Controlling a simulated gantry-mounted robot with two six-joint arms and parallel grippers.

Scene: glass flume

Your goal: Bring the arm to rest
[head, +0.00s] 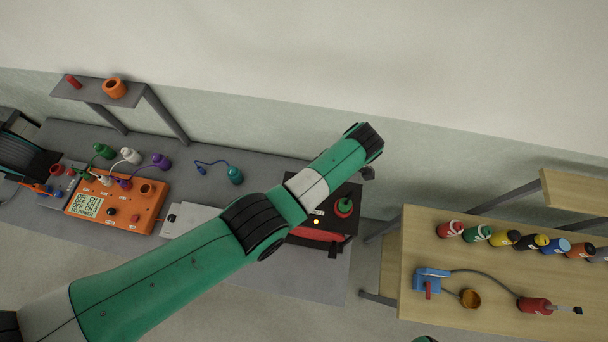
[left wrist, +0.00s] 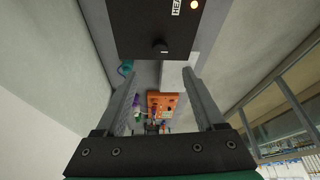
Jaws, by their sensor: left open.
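My left arm is green and grey and reaches across the head view from the lower left. Its gripper (head: 368,174) shows only in part at the far end of the arm, beside the black heater box (head: 352,193). In the left wrist view the two grey fingers of my left gripper (left wrist: 162,72) are spread apart with nothing held between them. The black box (left wrist: 155,30) lies past the fingertips in that view. The orange device (left wrist: 158,103) shows between the fingers, farther off. My right gripper is not in view.
The grey bench holds the orange device (head: 118,205) with plugged cables, and a loose teal plug (head: 235,175). A grey shelf (head: 95,92) stands behind. On the right, a wooden table (head: 410,250) holds several coloured bottles, a blue clamp-like item (head: 432,279) and a red tool (head: 535,305).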

